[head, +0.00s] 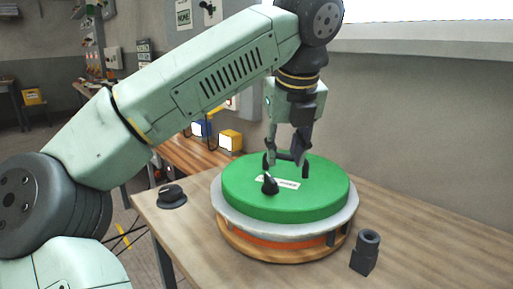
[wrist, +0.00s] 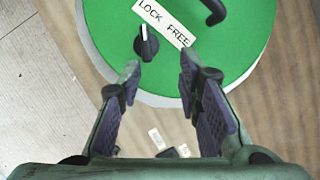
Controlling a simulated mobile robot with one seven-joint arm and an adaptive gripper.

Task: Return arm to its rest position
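My arm reaches over the table, and my gripper (head: 287,157) points down above the green round lid (head: 240,190). In the wrist view my gripper (wrist: 160,73) has its fingers apart with nothing between them. The lid (wrist: 105,35) carries a dark knob (wrist: 147,45) just beyond the fingertips, apart from them. The knob's white mark points toward the LOCK end of a white label (wrist: 178,33) reading LOCK FREE. A dark handle (wrist: 214,12) is partly cut off at the top. In the head view the knob (head: 270,186) stands on the lid's near side.
The lid sits on a pale rim (head: 228,215) over an orange and wooden base on the wooden table (head: 440,235). A dark round knob-like part (head: 172,196) lies left, and a dark block with a ring top (head: 364,258) stands right. The table's right side is clear.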

